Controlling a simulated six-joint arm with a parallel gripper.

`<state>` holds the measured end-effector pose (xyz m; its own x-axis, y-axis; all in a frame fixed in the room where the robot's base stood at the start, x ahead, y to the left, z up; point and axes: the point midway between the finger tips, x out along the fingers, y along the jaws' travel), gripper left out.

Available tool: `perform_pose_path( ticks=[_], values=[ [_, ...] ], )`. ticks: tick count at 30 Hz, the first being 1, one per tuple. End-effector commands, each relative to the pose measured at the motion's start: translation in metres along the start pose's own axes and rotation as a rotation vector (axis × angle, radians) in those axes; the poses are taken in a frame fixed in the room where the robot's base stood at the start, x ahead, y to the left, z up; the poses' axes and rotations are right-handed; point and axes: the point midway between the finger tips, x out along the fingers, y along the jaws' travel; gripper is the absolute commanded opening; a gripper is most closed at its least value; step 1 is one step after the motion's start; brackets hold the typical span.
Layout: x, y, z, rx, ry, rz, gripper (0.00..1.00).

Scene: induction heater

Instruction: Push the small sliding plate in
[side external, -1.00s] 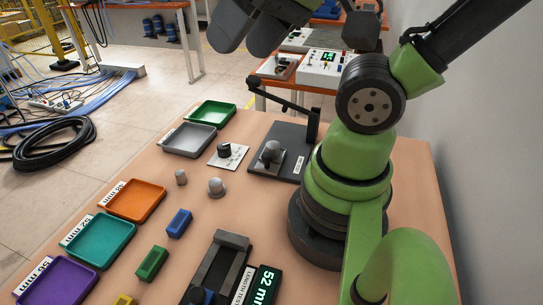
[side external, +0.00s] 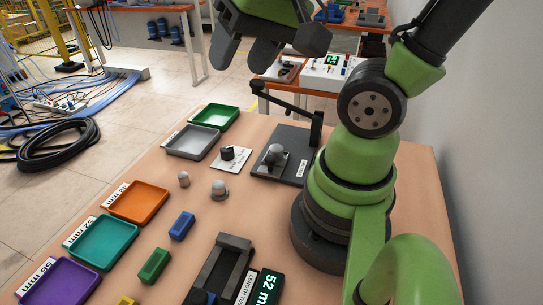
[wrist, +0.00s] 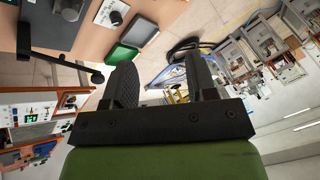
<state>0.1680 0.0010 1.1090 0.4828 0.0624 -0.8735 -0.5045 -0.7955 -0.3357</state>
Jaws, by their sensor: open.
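A dark base plate (side external: 262,172) lies on the table in front of my arm's base. On it sits a small grey plate (side external: 281,168) with a rounded grey knob (side external: 275,153); this looks like the sliding plate, though I cannot tell how far in it sits. A black lever arm on a post stands at the base's far edge. My gripper (side external: 246,48) is raised high above and beyond the base plate, open and empty. In the wrist view my gripper's two fingers (wrist: 163,78) stand apart with nothing between them.
Green (side external: 215,117) and grey (side external: 192,141) trays and a white plate with a black knob (side external: 229,157) lie left of the base. Two small grey knobbed parts stand nearer. Orange, teal and purple trays line the left edge. A dark length fixture (side external: 222,262) is in front.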

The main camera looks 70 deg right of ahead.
Motion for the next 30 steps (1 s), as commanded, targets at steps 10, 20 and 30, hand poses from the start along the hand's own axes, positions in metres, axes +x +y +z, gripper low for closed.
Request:
perform_pose_path(
  ticks=[10,20,30],
  values=[
    [0.090,0.088,-0.019,0.655,-0.135,0.371,0.52],
    [0.121,0.129,-0.005,0.916,-0.177,0.497,0.52],
    [0.152,0.141,0.009,0.920,-0.185,0.501,0.52]
  ],
)
